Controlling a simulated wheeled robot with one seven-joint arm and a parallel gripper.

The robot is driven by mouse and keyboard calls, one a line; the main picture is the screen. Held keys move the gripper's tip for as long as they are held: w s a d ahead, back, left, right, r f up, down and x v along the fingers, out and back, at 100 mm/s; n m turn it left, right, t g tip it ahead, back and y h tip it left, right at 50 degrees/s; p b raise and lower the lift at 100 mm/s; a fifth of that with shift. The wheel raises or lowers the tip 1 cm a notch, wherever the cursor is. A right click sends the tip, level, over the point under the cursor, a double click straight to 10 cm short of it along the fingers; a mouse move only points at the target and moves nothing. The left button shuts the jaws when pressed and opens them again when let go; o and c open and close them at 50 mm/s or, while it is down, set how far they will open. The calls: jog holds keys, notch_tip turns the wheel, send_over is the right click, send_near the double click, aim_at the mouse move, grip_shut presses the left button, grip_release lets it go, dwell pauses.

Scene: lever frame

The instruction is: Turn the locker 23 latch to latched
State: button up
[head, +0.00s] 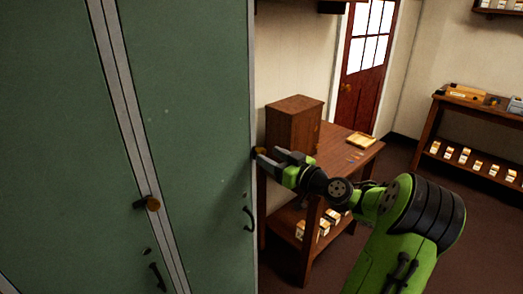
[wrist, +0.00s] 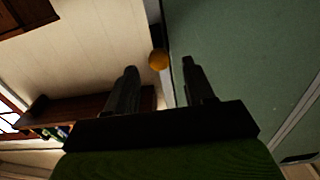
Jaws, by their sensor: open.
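The green locker doors (head: 190,120) fill the left of the head view. A latch with a brass-coloured knob (head: 259,151) sits at the right edge of the right door. The knob also shows in the wrist view (wrist: 158,59). My gripper (head: 272,155) is open, with its fingertips close to this knob. In the wrist view the knob appears between and slightly beyond the two fingertips; I cannot tell whether they touch it. A second latch (head: 148,203) with a similar knob lies roughly horizontal at the left door's edge. No locker number is readable.
Dark pull handles (head: 248,219) stick out from the doors below the latches. A wooden table (head: 345,150) with a brown cabinet (head: 294,124) stands behind my gripper. A shelf unit (head: 478,130) stands at the far right. Brown floor (head: 405,160) shows between them.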

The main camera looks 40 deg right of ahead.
aim_at(263, 153)
jog(key=w, duration=0.4)
jog(key=shift+w, duration=0.3)
grip_shut()
